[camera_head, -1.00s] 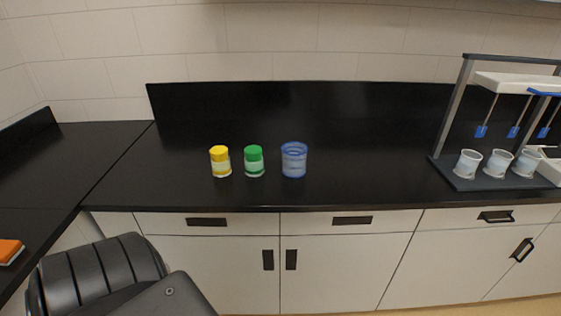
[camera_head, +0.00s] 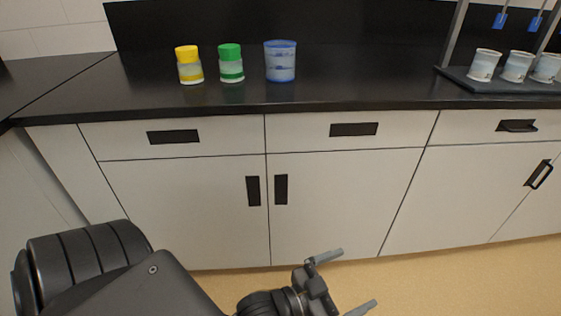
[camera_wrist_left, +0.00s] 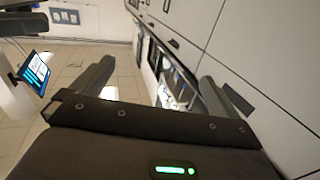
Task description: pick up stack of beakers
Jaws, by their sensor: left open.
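The stack of beakers (camera_head: 280,62) is clear with blue rims and markings. It stands upright on the black counter, right of two capped jars. My left gripper (camera_head: 345,280) is open and empty, low in front of the cabinet doors, well below the counter top and apart from the beakers. In the left wrist view its two fingers (camera_wrist_left: 150,85) are spread with nothing between them. The beakers do not show in that view. My right gripper is not in view.
A yellow-capped jar (camera_head: 189,65) and a green-capped jar (camera_head: 230,63) stand left of the beakers. A rack base (camera_head: 462,82) with several white cups is at the far right. The counter's front edge (camera_head: 300,106) lies between my gripper and the beakers. Counter around the beakers is clear.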

